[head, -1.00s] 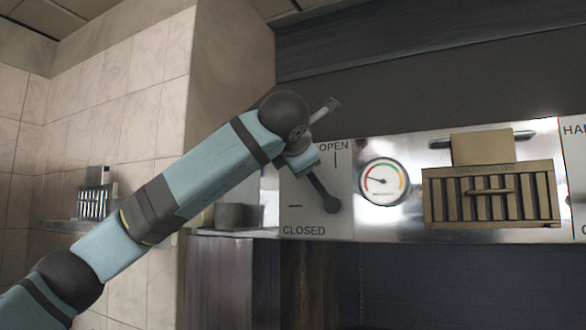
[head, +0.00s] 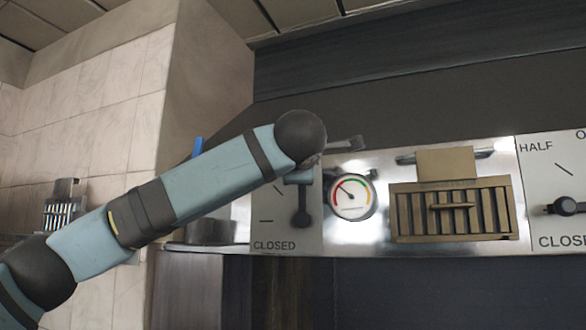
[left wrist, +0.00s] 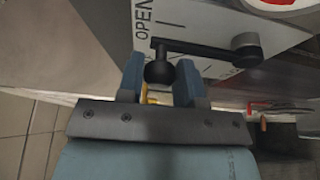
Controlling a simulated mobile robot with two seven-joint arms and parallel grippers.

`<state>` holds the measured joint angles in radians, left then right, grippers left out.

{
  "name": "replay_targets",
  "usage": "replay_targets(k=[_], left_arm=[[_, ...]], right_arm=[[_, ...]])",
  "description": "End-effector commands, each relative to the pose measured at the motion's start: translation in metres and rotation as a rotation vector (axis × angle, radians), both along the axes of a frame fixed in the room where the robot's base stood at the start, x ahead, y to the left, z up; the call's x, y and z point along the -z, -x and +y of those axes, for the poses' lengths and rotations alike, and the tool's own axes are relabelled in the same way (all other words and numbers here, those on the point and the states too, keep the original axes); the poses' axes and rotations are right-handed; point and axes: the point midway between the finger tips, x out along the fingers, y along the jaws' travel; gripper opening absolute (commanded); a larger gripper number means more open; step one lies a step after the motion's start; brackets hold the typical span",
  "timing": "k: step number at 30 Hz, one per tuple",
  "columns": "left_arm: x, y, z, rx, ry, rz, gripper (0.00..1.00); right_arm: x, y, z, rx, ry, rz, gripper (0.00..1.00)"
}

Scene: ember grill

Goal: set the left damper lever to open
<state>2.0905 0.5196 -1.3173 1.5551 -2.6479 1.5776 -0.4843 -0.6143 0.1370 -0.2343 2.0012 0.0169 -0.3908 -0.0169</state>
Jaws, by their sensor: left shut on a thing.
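The left damper lever is dark, with its pivot hub (head: 302,220) low on a pale plate (head: 275,228) marked CLOSED. In the head view its arm now points about straight up, and its upper end is hidden by my arm. In the left wrist view the lever (left wrist: 200,49) runs from its hub to a round black knob (left wrist: 159,72), and the word OPEN shows on the plate. My left gripper (left wrist: 158,82) has its blue fingers on either side of the knob, shut on it. In the head view my arm covers the OPEN label. My right gripper is not in view.
A round gauge (head: 350,197) and a slatted tan filter box (head: 452,212) sit right of the plate. A second lever (head: 565,207) is at the right edge. A grey pot (head: 208,231) stands on a ledge at left, near my arm.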

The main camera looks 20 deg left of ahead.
Motion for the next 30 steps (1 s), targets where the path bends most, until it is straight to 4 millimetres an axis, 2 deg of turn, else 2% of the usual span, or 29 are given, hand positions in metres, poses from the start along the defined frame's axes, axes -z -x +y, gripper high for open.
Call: replay_targets(k=[14,15,17,26,30], left_arm=[[0.000,0.000,-0.002,0.002,-0.014,0.000,0.00],[0.000,0.000,-0.002,0.002,-0.014,0.000,0.42],[0.000,0.000,-0.002,0.002,-0.013,0.000,0.56],[0.000,0.001,-0.002,0.001,-0.012,-0.001,0.57],[0.001,0.012,-0.006,0.002,-0.013,-0.003,0.57]], right_arm=[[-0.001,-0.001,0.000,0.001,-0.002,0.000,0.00],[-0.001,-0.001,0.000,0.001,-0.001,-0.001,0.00],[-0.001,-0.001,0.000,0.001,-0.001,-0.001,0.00],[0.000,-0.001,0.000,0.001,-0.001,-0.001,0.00],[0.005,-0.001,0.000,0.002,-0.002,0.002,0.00]])
